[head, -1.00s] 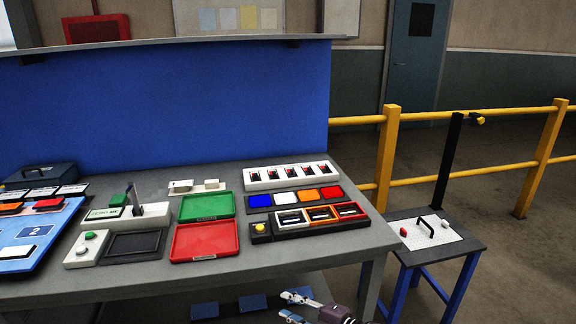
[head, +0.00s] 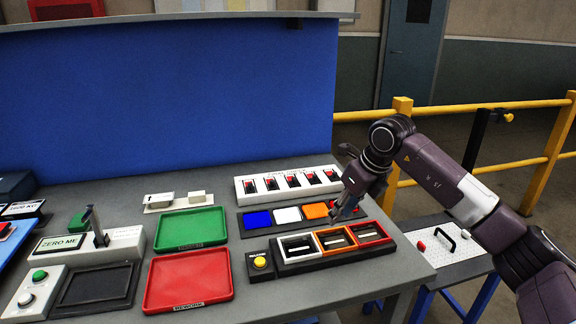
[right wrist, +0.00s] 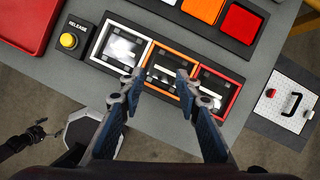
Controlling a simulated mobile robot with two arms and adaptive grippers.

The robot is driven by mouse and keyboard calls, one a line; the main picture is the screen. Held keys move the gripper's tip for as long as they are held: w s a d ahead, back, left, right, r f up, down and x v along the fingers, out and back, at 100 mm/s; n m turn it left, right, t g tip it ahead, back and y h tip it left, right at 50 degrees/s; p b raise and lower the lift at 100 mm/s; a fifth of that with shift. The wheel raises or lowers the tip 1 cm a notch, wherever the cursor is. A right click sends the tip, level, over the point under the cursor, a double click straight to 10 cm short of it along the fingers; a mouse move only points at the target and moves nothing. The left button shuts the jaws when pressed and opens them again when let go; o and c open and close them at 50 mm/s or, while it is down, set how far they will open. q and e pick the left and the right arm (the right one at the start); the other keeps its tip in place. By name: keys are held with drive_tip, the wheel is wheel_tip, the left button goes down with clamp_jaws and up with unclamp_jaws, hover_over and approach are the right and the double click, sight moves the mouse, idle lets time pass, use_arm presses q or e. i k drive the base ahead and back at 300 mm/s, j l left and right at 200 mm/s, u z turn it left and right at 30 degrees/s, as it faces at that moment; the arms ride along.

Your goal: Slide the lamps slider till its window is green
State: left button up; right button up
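No label that I can read says lamps, so I cannot tell which part is the lamps slider, and I see no green window. A black unit on the bench has three framed windows: white (head: 297,247), orange (head: 335,239) and red (head: 371,232). They also show in the right wrist view as white (right wrist: 121,46), orange (right wrist: 160,72) and red (right wrist: 216,87) frames. My right gripper (right wrist: 157,86) is open and empty, its fingertips over the orange frame's near edge in that view. In the head view it (head: 343,209) is partly hidden. A dark gripper, seemingly my left (right wrist: 40,130), shows small and unclear.
A yellow RELEASE button (head: 260,262) sits left of the windows. Behind are coloured pads (head: 287,214) and a white strip of red switches (head: 289,183). Green (head: 191,228) and red (head: 187,279) trays lie left. A side table (head: 452,247) with a black handle stands right.

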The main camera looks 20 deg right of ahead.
sight(293, 182)
drive_tip(key=i, duration=1)
